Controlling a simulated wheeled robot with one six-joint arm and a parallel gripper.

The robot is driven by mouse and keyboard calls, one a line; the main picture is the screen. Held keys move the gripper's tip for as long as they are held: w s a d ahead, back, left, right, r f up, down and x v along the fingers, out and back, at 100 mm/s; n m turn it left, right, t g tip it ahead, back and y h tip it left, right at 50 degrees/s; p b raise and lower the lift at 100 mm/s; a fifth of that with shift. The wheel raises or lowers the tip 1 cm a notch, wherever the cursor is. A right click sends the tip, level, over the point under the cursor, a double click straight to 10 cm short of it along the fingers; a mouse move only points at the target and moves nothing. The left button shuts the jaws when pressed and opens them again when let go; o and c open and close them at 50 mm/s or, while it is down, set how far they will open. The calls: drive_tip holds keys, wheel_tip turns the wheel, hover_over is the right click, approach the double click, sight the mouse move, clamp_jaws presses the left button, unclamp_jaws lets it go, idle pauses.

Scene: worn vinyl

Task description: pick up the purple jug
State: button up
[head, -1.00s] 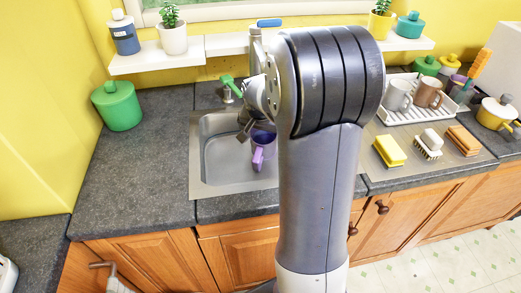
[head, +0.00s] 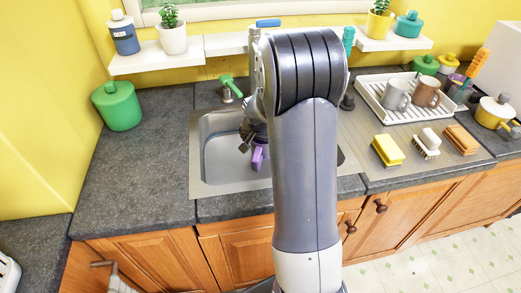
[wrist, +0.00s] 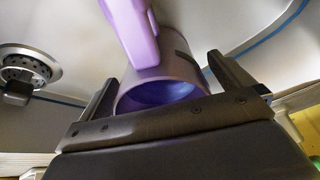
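The purple jug (head: 259,158) is in the sink basin in the head view, partly hidden by my arm and gripper. In the wrist view the jug (wrist: 165,75) lies between my two fingers, its handle toward the top and its bluish open mouth facing the camera. My gripper (wrist: 165,88) is open, with one finger on each side of the jug. A clear grip on the jug does not show. In the head view my gripper (head: 248,138) is low in the sink, over the jug's upper part.
The steel sink (head: 205,172) surrounds the jug; its drain (wrist: 28,68) shows at left in the wrist view. A green-handled tap (head: 231,86) stands behind. A dish rack (head: 408,112) with mugs, and sponges and a brush, are at right. The left counter (head: 140,165) is mostly clear.

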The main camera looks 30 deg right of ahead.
drive_tip(key=c, duration=1.9)
drive_tip(key=shift+c, duration=0.7)
drive_tip(key=shift+r, duration=0.15)
